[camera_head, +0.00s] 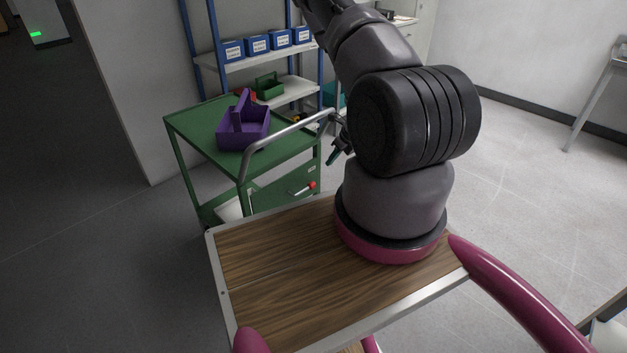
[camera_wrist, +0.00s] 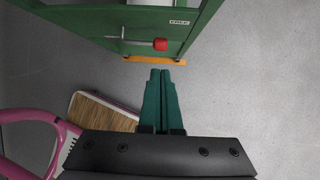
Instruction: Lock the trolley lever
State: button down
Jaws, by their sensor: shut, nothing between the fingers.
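The green trolley (camera_head: 221,174) stands ahead of my base, with a grey tube handle (camera_head: 262,150) at its near end. Its lever (camera_head: 301,189) is a thin metal rod with a red knob (camera_head: 312,184), on the green end panel. In the wrist view the lever (camera_wrist: 130,40) lies roughly level, its red knob (camera_wrist: 160,44) at the right end, with a "FREE" label (camera_wrist: 179,22) nearby. My gripper (camera_wrist: 160,72) has teal fingers held together, empty. They are apart from the knob, which shows just beyond the tips. In the head view my gripper (camera_head: 335,158) is partly hidden by my arm.
A purple caddy (camera_head: 243,127) stands on the trolley top. Behind is a blue-framed shelf (camera_head: 263,65) with blue bins (camera_head: 257,44) and a green caddy (camera_head: 268,86). Open grey floor (camera_head: 530,150) lies to the right.

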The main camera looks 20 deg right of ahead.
aim_at(313, 184)
jog(key=x, duration=1.4)
jog(key=shift+w+a, duration=0.1)
jog(key=shift+r, duration=0.1)
